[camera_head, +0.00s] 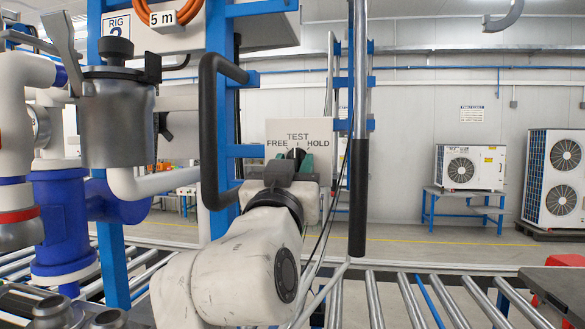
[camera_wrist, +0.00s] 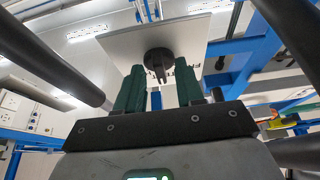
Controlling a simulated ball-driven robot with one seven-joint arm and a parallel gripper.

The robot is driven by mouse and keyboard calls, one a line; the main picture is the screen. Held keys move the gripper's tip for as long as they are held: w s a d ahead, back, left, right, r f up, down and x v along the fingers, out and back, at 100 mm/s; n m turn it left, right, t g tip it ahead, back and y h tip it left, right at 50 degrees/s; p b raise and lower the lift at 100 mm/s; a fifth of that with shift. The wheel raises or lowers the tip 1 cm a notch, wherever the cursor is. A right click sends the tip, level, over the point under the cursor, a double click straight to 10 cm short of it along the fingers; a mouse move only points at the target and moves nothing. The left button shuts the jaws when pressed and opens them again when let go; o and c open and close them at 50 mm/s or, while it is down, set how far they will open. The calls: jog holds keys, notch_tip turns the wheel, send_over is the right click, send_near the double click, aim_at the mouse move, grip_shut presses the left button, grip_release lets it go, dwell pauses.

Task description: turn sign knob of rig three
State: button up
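A white sign plate (camera_head: 262,130) reads TEST, FREE on the left and HOLD on the right. Its dark knob (camera_head: 296,153) is partly hidden behind my gripper (camera_head: 300,163). In the wrist view the round black knob (camera_wrist: 158,60) with a raised grip bar sits on the underside of the tilted-looking plate (camera_wrist: 120,48). My gripper (camera_wrist: 159,74) has its two green fingers apart, one on each side below the knob. The gap between them looks empty. Whether the tips reach around the knob is hard to tell.
A black padded handle (camera_head: 210,130) stands left of the sign, and a black-sleeved vertical bar (camera_head: 358,200) hangs right of it. Blue posts (camera_head: 218,40) carry a RIG label (camera_head: 117,25), its number partly hidden. Pump piping (camera_head: 65,220) fills the left. Rollers (camera_head: 410,295) run below.

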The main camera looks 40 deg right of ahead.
jog(key=b+v, duration=0.1)
jog(key=v, duration=0.9)
jog(key=shift+a+f+b, duration=0.2)
jog(key=shift+a+b, duration=0.05)
jog(key=shift+b, duration=0.05)
